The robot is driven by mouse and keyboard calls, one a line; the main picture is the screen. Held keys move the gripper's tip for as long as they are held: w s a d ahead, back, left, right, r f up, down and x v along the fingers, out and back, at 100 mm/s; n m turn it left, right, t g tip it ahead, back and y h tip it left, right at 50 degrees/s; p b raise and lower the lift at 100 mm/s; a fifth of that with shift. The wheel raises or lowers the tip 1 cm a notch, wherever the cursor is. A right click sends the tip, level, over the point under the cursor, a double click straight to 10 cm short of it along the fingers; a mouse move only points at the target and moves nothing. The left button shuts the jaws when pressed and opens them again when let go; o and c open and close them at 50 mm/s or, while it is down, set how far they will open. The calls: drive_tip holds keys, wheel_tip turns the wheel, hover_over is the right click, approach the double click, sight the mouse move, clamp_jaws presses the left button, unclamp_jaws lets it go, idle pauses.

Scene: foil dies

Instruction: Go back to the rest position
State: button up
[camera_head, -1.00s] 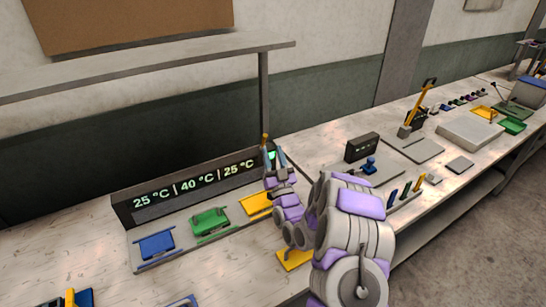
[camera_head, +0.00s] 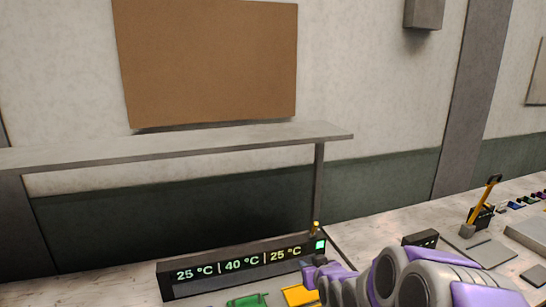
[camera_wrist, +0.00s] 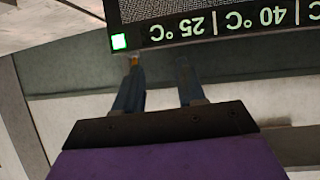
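My gripper (camera_wrist: 158,68) points toward the dark temperature display in the wrist view. Its two blue-grey fingers stand apart with nothing visible between them. A small orange bit shows at the tip of the left finger; I cannot tell what it belongs to. In the head view my purple and grey arm reaches in from the lower right, its hand near the right end of the display (camera_head: 238,262). The fingers are hard to make out there. The display reads 25 °C, 40 °C, 25 °C, and its green light (camera_head: 320,245) is lit.
A green piece (camera_head: 246,300) and a yellow piece (camera_head: 300,295) lie before the display, partly cut off. A grey shelf (camera_head: 190,149) spans above it. A yellow-handled tool (camera_head: 484,200) and a small dark box (camera_head: 421,239) stand on the bench to the right.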

drive_tip(key=s+d+r+m+g+h, duration=0.1)
drive_tip(key=s+g, duration=0.6)
drive_tip(key=s, duration=1.6)
drive_tip(key=s+d+r+m+g+h, duration=0.1)
drive_tip(key=s+g, duration=0.6)
drive_tip(key=s, duration=1.6)
drive_tip(key=shift+d+m, duration=0.4)
drive_tip(key=shift+d, duration=0.1)
